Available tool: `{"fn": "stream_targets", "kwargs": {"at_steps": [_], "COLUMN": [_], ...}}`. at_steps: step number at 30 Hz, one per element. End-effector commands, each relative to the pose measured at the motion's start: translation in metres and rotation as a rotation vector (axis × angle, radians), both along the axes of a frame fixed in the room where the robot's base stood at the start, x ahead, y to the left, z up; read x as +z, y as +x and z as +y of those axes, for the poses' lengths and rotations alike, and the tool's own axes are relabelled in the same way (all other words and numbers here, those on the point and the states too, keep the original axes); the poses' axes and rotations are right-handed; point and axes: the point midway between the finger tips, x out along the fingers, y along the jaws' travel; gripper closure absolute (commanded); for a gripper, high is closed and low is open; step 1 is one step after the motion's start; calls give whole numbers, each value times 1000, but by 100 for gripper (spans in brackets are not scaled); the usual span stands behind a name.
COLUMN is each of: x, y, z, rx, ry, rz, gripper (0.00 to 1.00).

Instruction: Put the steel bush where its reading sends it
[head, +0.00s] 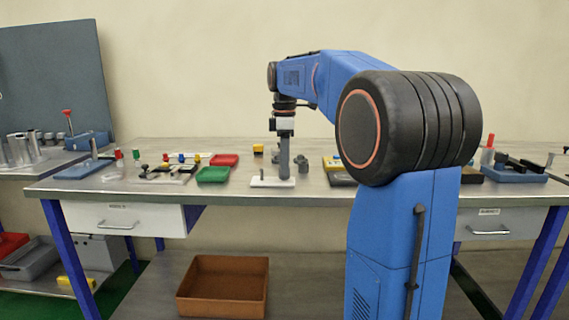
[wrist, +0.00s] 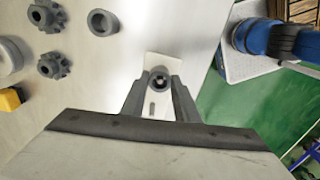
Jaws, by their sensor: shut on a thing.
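My gripper (wrist: 158,88) points straight down, with its fingers closed on a small round grey part with a central hole, the steel bush (wrist: 160,78). In the head view my gripper (head: 284,172) is above a white plate (head: 262,183) at the front middle of the bench. The plate carries a short upright pin at its left. The white plate (wrist: 154,60) also shows under the fingers in the wrist view. I cannot tell whether the bush touches the plate. No reading is legible in either view.
Grey gears (wrist: 51,65) and a grey ring (wrist: 101,21) lie left of the fingers in the wrist view, near a yellow block (wrist: 10,98). A green bin (head: 213,175) and a red bin (head: 224,160) stand left of the plate. The bench's front edge is close.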

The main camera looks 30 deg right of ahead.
Motion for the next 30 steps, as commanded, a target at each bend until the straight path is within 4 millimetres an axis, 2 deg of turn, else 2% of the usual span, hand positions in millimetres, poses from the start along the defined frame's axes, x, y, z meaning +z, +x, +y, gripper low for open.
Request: {"fn": "stream_targets", "kwargs": {"at_steps": [23,24,26,27,30], "x": [-8,-8,-8,-8,-8], "y": [0,0,0,0,0], "z": [0,0,0,0,0], "rx": [0,0,0,0,0], "ry": [0,0,0,0,0], "rz": [0,0,0,0,0], "gripper": [100,70,56,50,50]}}
